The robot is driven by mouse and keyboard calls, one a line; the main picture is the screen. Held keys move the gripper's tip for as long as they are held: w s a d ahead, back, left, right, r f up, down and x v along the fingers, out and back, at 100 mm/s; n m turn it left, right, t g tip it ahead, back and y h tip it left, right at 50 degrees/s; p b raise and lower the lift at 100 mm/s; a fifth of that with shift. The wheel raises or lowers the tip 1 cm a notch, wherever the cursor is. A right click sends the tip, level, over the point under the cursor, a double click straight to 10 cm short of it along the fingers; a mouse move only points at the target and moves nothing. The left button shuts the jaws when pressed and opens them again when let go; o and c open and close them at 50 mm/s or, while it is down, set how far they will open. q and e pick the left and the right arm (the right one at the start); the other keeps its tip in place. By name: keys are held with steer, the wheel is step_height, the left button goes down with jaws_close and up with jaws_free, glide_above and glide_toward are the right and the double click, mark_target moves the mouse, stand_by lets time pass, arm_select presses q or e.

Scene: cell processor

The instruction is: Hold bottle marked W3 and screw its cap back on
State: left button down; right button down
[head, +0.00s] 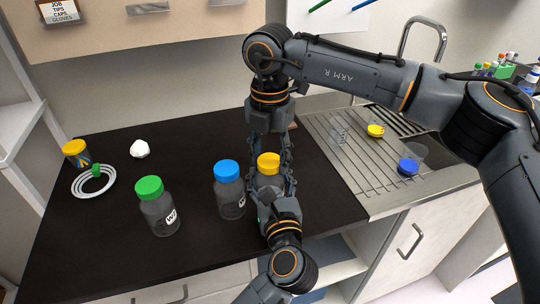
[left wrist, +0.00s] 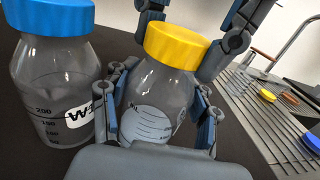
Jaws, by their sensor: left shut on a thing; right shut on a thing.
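A clear bottle with a yellow cap (left wrist: 177,46) stands upright on the dark counter. Its glass body (left wrist: 155,95) shows in the left wrist view; no W3 mark is readable on it. My left gripper (left wrist: 158,108) is shut around the body from the front, one finger on each side. My right gripper (head: 269,154) reaches down from above and is shut on the yellow cap, its fingers on either side of it. The cap sits on the bottle's mouth; how tightly it is screwed I cannot tell. In the head view, the grippers hide most of the body.
A blue-capped bottle (head: 229,190) stands close left, its label partly readable. A green-capped bottle (head: 157,206) stands farther left. The sink drainer (head: 365,180) on the right holds yellow and blue lids.

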arm_select(q)
steer(key=shift+d, duration=0.15)
arm_select(e)
steer(key=shift+a, duration=0.1)
steer(key=shift+m, duration=0.9)
steer(key=c, duration=0.6)
jaws_free()
steer(key=shift+r, duration=0.15)
step_height(320, 180, up, 12)
arm_select(q)
steer(key=shift+c, duration=1.5)
jaws_free()
arm_select(e)
steer(key=shift+f, duration=0.2)
